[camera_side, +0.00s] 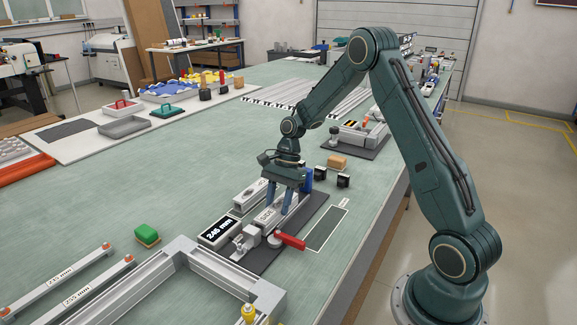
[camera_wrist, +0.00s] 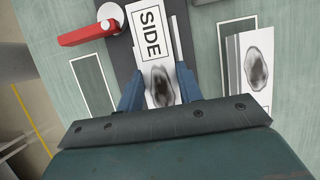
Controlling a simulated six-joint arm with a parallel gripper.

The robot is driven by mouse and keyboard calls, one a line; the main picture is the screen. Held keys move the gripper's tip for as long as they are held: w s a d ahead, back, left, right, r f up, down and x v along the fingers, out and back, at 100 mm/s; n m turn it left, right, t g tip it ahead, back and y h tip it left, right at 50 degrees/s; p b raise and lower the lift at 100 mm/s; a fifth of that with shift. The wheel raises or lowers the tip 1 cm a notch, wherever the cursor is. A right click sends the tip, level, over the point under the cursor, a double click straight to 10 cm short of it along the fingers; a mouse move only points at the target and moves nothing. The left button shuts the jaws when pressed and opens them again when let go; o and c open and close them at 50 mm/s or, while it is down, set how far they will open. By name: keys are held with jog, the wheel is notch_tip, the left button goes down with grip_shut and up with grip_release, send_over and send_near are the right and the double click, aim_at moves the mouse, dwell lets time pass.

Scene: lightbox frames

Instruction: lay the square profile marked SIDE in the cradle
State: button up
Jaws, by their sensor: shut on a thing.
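The pale square profile marked SIDE (camera_wrist: 152,24) lies between the two blue fingers of my gripper (camera_wrist: 160,82) in the wrist view. A dark oval smudge is on its upper face near the fingers. In the side view my gripper (camera_side: 279,207) points down with its fingers on both sides of the profile (camera_side: 265,217), over a long dark base (camera_side: 245,262). The base carries a silver clamp with a red handle (camera_side: 290,241), also seen in the wrist view (camera_wrist: 90,32). I cannot tell whether the profile touches its seat. The fingers hide part of it.
A second pale piece with a dark smudge (camera_wrist: 255,65) lies to the right in the wrist view. In the side view a display reading about 245 mm (camera_side: 220,232) stands left of the base. A green-topped block (camera_side: 147,233) and a large aluminium frame (camera_side: 215,270) are nearer the camera.

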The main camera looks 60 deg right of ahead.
jog(key=shift+f, duration=0.15)
jog(key=o, duration=1.1)
jog(key=shift+c, duration=0.2)
jog(key=v, duration=1.2)
